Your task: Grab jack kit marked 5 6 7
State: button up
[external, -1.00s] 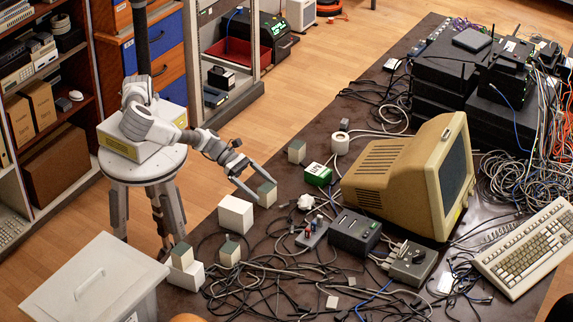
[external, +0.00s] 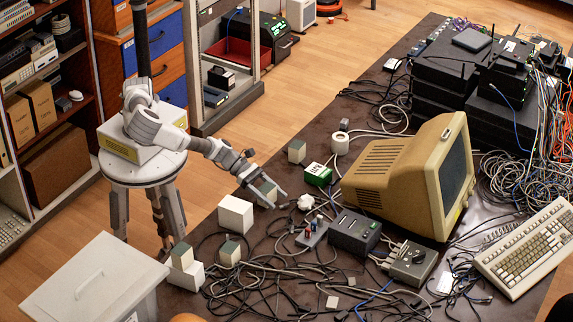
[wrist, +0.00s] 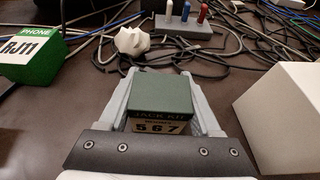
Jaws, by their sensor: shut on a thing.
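The jack kit (wrist: 160,100) is a small box with a dark green top and a pale label reading "JACK KIT" and "567" in the wrist view. My gripper (wrist: 162,85) has a finger on each side of it and is shut on it. In the external view my gripper (external: 266,196) is low at the table's near left part, with the green-topped kit (external: 267,189) between its fingers. The kit is upright. I cannot tell whether it is clear of the table.
A white box (wrist: 285,115) stands close on the right in the wrist view. A green "PHONE RJ11" box (wrist: 28,55) is at left, with a white lumpy object (wrist: 132,41) beyond. Cables (external: 285,275) cover much of the table.

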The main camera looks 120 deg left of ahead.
jog(key=c, duration=0.6)
jog(key=shift+r, duration=0.1)
